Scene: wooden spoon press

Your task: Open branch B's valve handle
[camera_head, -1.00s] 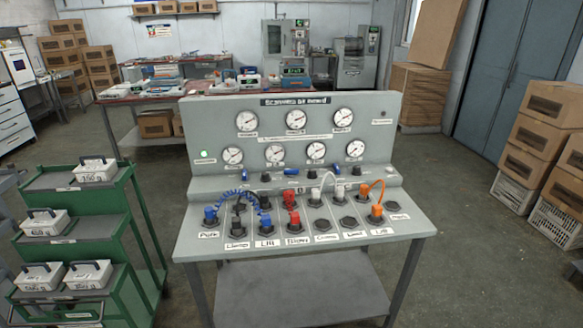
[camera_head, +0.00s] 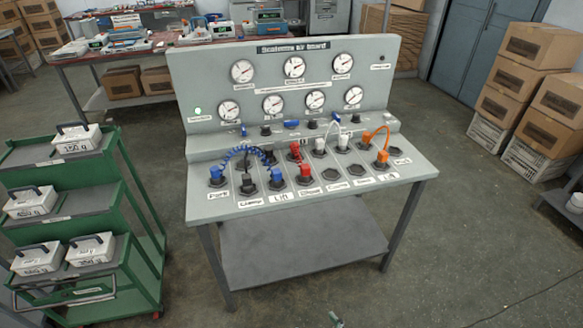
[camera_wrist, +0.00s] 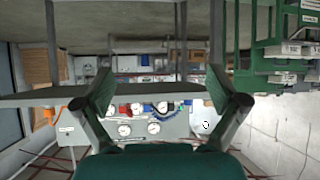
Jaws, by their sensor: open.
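A grey air board (camera_head: 212,75) with round gauges stands at the back of a grey bench. Small blue valve handles sit along its lower ledge: a left one (camera_head: 243,130), a middle one (camera_head: 291,124) and a right one (camera_head: 336,117). The middle one looks to lie crosswise; the branch letters are too small to read. My gripper (camera_wrist: 162,88) is open and empty in the wrist view, its two fingers wide apart. The board also shows there upside down (camera_wrist: 140,129), beyond the fingers and apart from them.
A green cart (camera_head: 125,220) with white boxes stands left. Cartons (camera_head: 525,85) stand right.

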